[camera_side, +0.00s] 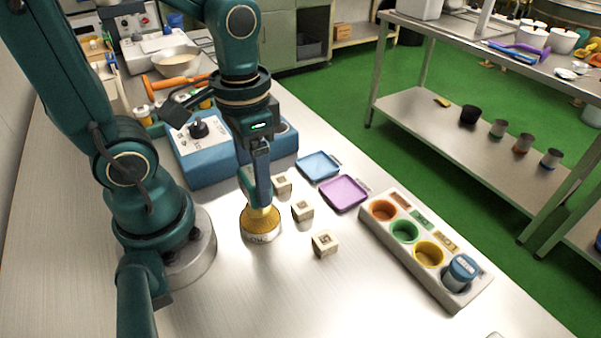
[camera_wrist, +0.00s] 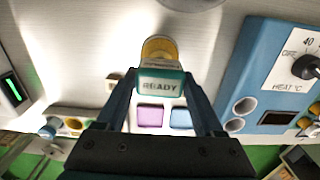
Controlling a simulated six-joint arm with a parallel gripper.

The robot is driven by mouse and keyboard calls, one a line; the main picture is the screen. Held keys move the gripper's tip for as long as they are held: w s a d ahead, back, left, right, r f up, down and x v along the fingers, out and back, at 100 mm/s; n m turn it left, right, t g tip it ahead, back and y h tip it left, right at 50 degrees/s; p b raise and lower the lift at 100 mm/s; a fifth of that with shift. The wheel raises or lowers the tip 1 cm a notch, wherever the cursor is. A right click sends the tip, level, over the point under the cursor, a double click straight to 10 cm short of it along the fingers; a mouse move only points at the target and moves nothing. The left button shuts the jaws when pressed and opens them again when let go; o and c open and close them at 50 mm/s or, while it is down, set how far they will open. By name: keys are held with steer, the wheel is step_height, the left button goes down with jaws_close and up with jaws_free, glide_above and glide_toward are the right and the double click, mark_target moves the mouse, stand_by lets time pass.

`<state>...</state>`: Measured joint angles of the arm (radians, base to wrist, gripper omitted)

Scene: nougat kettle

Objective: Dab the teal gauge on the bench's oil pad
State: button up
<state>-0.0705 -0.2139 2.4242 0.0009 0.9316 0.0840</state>
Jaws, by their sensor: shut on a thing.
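My gripper (camera_side: 259,198) is shut on the teal gauge (camera_wrist: 160,85), which shows a white face reading "READY" between the fingers in the wrist view. In the side view the fingers mostly hide the gauge, and only a teal strip (camera_side: 245,181) shows. The gauge is upright right over the oil pad (camera_side: 262,238), a round metal dish with a yellow top and a label on its front. The pad also shows in the wrist view (camera_wrist: 158,45) behind the gauge. I cannot tell whether the gauge touches the pad.
Several small pale cubes, such as one (camera_side: 325,243), stand right of the pad. Beyond them lie a blue tray (camera_side: 320,165) and a purple tray (camera_side: 343,193). A pale rack (camera_side: 405,260) with coloured cups stands at right. A blue heater box (camera_side: 205,165) stands behind. The front bench is clear.

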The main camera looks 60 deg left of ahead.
steer(key=shift+r, duration=1.9)
